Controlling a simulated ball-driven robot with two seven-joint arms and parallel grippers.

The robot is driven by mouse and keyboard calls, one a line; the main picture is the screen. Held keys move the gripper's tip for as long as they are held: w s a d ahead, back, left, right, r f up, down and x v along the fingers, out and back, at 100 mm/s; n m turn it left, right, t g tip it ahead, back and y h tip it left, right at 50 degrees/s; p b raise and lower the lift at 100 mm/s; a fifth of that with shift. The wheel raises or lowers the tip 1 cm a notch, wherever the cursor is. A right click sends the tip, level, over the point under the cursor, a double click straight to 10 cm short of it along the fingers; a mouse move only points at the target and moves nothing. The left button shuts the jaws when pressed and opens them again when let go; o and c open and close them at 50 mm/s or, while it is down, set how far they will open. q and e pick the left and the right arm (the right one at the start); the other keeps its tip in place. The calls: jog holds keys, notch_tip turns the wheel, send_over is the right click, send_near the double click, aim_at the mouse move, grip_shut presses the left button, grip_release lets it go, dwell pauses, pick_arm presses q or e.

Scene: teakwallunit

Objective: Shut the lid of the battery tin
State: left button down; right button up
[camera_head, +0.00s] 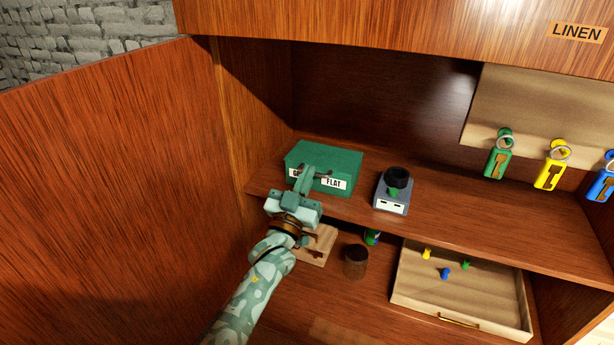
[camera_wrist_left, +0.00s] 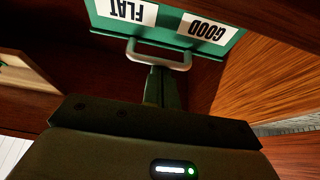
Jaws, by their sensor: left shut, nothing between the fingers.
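The battery tin (camera_head: 333,158) is a green box on the upper shelf, with white labels on its front; FLAT reads clearly. Its green top looks flat, and the lid appears down over it, though I cannot tell whether it is fully seated. My left gripper (camera_head: 309,176) is shut and empty at the tin's front, hiding part of the GOOD label. In the left wrist view the tin (camera_wrist_left: 172,20) shows upside down with both labels, and my left gripper (camera_wrist_left: 159,55) points at its front edge. I cannot tell whether they touch. My right gripper is not in view.
A grey device with a black round top (camera_head: 392,192) stands right of the tin. Below are a dark cup (camera_head: 355,262), a wooden block (camera_head: 318,246) and an open tray (camera_head: 470,308) with coloured pegs. Keys hang at right. A tall door panel (camera_head: 110,180) stands at left.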

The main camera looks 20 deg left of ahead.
pick_arm(q)
jog(key=shift+f, duration=0.1)
